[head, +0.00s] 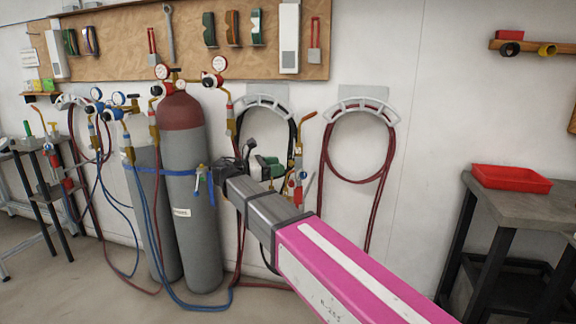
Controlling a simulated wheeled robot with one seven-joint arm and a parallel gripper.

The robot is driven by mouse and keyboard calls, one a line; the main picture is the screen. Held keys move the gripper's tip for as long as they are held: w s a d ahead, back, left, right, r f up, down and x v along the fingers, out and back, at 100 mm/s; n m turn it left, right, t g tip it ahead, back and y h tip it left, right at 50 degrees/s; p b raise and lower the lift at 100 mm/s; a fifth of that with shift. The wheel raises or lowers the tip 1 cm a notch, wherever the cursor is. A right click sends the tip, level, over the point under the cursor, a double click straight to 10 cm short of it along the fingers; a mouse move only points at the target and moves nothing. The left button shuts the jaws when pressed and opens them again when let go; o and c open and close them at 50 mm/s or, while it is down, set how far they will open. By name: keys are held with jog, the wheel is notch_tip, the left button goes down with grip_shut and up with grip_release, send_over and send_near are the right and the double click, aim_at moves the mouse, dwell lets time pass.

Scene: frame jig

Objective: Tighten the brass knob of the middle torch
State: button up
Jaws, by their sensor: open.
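A torch (297,175) with a brass tube, a bent tip and red and blue knobs hangs on the back wall, just right of my gripper. Another torch (52,155) with red and blue parts stands at the left on a small dark stand. I cannot tell which one is the middle torch, and no brass knob shows clearly. My gripper (230,166) is dark, at the end of my arm, in front of the wall and at the right edge of the large cylinder. It is open, and I see nothing held in it. My arm hides part of the wall behind.
A tall grey gas cylinder (191,240) with a dark red top and a slimmer one (148,215) stand strapped together. Hoses hang on wall hooks (362,104) and trail on the floor. A workbench with a red tray (511,179) stands at right.

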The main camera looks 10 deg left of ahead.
aim_at(289, 164)
jog(key=shift+x, duration=2.1)
grip_shut()
